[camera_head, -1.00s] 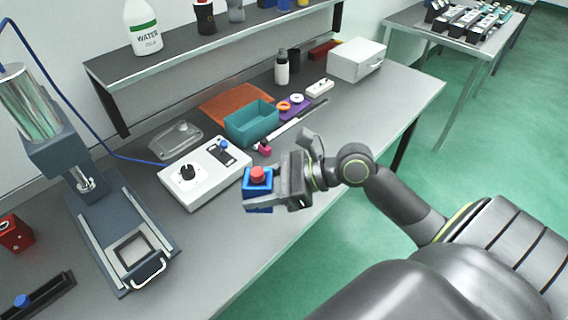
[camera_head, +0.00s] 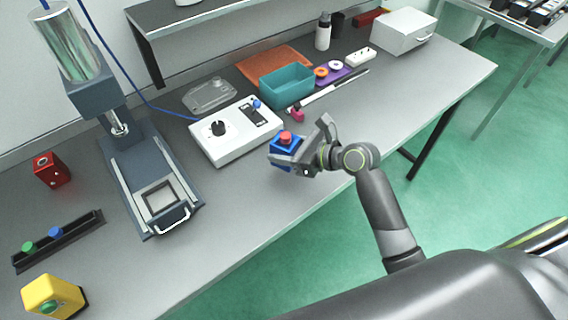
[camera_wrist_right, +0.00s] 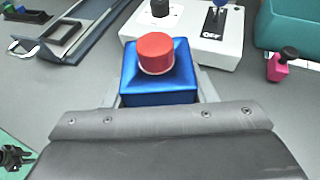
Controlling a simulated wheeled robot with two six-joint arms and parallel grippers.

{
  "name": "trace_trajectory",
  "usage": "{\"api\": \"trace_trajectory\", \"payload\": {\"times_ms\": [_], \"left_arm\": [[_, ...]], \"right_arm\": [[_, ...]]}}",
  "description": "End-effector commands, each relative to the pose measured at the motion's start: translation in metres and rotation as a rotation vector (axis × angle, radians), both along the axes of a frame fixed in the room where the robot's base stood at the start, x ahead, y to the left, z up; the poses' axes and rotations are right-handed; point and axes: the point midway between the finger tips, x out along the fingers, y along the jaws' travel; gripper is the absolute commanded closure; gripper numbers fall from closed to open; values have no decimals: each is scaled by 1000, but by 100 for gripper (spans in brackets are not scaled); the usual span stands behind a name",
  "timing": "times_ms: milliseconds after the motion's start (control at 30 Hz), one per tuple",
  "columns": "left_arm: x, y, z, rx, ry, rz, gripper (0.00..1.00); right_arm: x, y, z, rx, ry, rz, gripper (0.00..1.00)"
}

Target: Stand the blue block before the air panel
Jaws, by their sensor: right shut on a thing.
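The blue block (camera_head: 284,146) has a red round button on top and is upright in my right gripper (camera_head: 290,158), near the bench's front edge. In the right wrist view the block (camera_wrist_right: 160,85) sits between the fingers of the gripper (camera_wrist_right: 160,100), its red button facing up. A white panel (camera_head: 236,133) with a black knob and a small blue-tipped lever lies just behind it on the bench; it also shows in the right wrist view (camera_wrist_right: 190,30). I cannot tell whether this is the air panel.
A press with a framed plate (camera_head: 150,190) stands left of the panel. A red block (camera_head: 50,170), a dark rail with green and blue buttons (camera_head: 60,240) and a yellow block (camera_head: 52,297) are at the left. A teal bin (camera_head: 287,84) is behind.

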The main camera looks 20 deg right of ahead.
Motion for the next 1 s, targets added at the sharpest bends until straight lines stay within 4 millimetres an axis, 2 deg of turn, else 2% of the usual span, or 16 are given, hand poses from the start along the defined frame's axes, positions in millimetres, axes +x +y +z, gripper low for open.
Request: {"api": "trace_trajectory", "payload": {"times_ms": [400,767,800,967,1000], "left_arm": [[0,2,-5,2,0,-1,69],[0,2,-4,3,0,-1,69],[0,2,-4,2,0,-1,69],[0,2,-4,2,0,-1,69],[0,2,-4,2,0,-1,69]], "right_arm": [[0,0,-46,3,-2,0,80],[0,0,-49,1,-3,0,80],[0,0,-51,1,-1,0,48],[0,0,-51,1,-2,0,27],[0,0,-51,1,-2,0,27]]}}
